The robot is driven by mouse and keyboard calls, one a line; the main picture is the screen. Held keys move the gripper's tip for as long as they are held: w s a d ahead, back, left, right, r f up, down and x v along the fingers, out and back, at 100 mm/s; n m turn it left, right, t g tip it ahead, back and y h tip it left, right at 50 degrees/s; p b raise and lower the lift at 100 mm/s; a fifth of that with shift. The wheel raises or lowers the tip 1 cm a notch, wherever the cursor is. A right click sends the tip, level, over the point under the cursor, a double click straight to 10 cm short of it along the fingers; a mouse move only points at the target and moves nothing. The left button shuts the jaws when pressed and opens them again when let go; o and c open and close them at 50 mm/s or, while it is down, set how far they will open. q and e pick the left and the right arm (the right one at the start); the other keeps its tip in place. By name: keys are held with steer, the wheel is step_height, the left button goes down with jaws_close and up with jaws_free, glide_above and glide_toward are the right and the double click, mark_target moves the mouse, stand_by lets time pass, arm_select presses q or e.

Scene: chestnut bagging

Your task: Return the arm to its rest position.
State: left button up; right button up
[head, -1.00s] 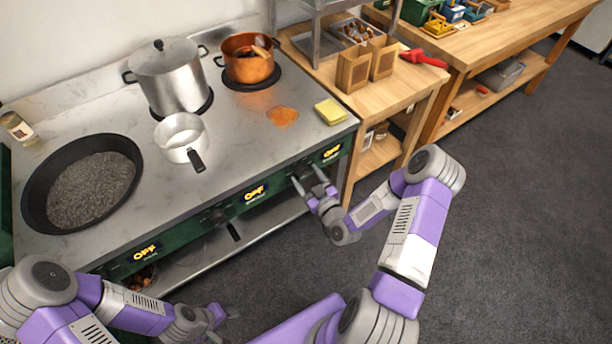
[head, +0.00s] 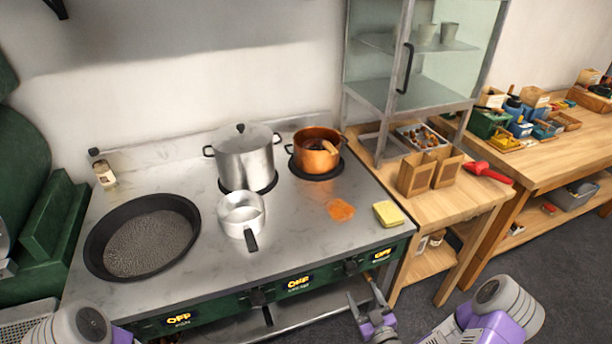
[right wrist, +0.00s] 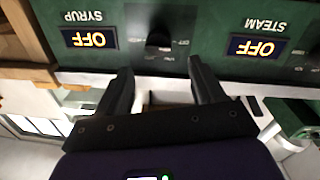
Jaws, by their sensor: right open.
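My right gripper (head: 365,302) is at the bottom of the head view, in front of the stove's front panel and below its right-hand knob (head: 350,267). In the right wrist view its two dark fingers (right wrist: 160,78) stand apart with nothing between them. A knob (right wrist: 159,40) shows past the fingertips, between two panel displays reading OFF, labelled SYRUP (right wrist: 89,38) and STEAM (right wrist: 257,48). Part of my left arm (head: 75,328) shows at the bottom left. My left gripper is out of view.
The stove top (head: 310,245) holds a wide black pan (head: 150,243), a lidded pot (head: 245,160), a small saucepan (head: 241,214), a copper pot (head: 316,152) and a yellow sponge (head: 388,213). A wooden table (head: 450,205) with paper bags (head: 416,175) stands right. Dark floor (head: 570,270) is clear.

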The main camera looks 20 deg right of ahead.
steer(key=s+a+f+m+g+y+p, duration=0.1)
steer(key=a+f+g+y, duration=0.2)
steer(key=a+f+g, duration=0.55)
steer(key=s+a+f+m+g+p, duration=0.1)
steer(key=s+a+f+m+g, duration=0.3)
steer(key=s+a+g, duration=0.5)
steer(key=s+a, duration=0.2)
steer(key=s, duration=0.3)
steer(key=shift+a+f+y, duration=0.15)
steer(key=shift+y, duration=0.25)
